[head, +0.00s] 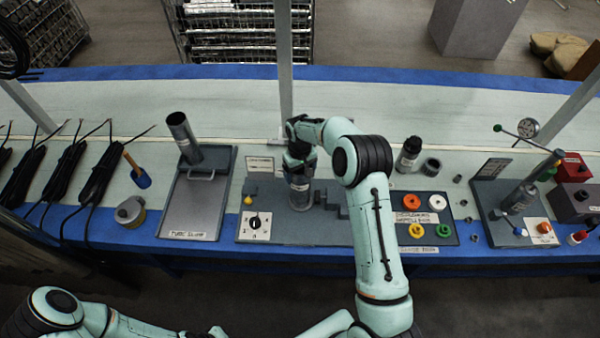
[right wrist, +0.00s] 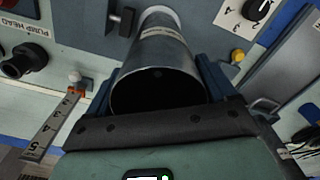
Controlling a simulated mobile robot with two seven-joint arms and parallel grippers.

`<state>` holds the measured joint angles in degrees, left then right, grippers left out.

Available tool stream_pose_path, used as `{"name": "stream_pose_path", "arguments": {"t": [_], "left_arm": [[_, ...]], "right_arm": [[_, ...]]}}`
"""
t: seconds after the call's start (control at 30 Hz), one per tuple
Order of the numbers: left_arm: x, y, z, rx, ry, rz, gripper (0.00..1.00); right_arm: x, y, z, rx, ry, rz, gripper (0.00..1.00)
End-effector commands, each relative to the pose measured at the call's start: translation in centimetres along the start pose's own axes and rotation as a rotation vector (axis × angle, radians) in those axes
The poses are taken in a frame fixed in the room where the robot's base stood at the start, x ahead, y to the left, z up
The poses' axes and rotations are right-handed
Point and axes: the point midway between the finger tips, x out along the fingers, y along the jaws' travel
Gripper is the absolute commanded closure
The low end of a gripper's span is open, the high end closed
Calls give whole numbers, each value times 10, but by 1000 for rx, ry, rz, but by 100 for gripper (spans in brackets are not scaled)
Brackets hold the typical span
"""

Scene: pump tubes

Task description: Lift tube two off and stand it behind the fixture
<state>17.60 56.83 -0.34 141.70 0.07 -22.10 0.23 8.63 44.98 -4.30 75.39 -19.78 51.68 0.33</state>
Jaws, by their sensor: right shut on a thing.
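My right gripper (head: 299,158) comes down from above onto a grey metal tube (head: 300,192) at the middle fixture (head: 285,230). In the right wrist view the gripper (right wrist: 158,88) has one dark blue finger on each side of the tube (right wrist: 165,52), shut on it. The tube's open, hollow end faces the camera, and a pale label band shows on its side. Its lower end is at the fixture; whether it touches cannot be told. No number on it is readable, so whether it is tube two is unclear. My left gripper is out of view.
Another grey tube (head: 183,135) stands tilted at the back of a tray (head: 190,215) on the left. A post (head: 285,75) rises behind the fixture. Coloured rings (head: 412,202), a black fitting (head: 408,153) and a right-hand fixture (head: 495,215) are to the right. The bench behind is mostly clear.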

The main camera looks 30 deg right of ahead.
Motion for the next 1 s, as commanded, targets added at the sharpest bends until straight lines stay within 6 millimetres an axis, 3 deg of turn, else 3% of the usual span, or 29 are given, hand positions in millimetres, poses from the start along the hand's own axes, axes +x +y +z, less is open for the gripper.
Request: {"name": "stream_pose_path", "arguments": {"t": [1.0], "left_arm": [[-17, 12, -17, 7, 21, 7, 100]], "right_arm": [[-54, 0, -1, 1, 4, 0, 60]]}}
